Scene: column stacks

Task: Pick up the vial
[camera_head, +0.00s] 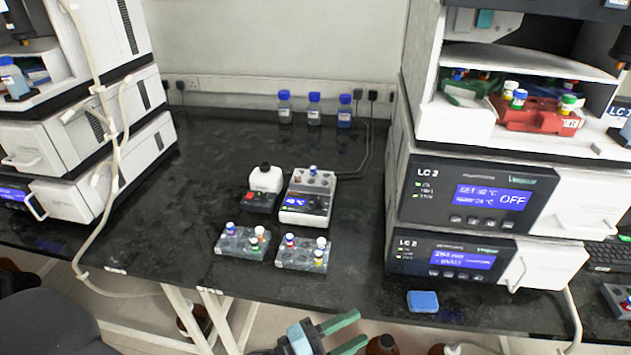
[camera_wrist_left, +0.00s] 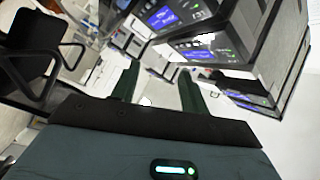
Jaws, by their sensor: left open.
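Several small capped vials stand in two grey racks on the dark bench in the head view. The left rack (camera_head: 243,244) holds vials with blue, orange, white and green caps; the right rack (camera_head: 303,256) holds blue-, white- and green-capped ones. A blue-capped vial (camera_head: 313,170) sits in the block on top of a white heater (camera_head: 308,196). I cannot tell which vial is meant. My left gripper (camera_head: 352,331) is open and empty, in front of the bench edge. Its two dark green fingers (camera_wrist_left: 161,88) show apart in the wrist view. My right gripper is not in view.
LC instrument stacks stand left and right (camera_head: 459,252) on the bench. A blue box (camera_head: 422,301) lies near the front edge. A small device (camera_head: 263,188) stands beside the heater, and three blue-capped bottles (camera_head: 314,109) stand at the back. Bench left of the racks is clear.

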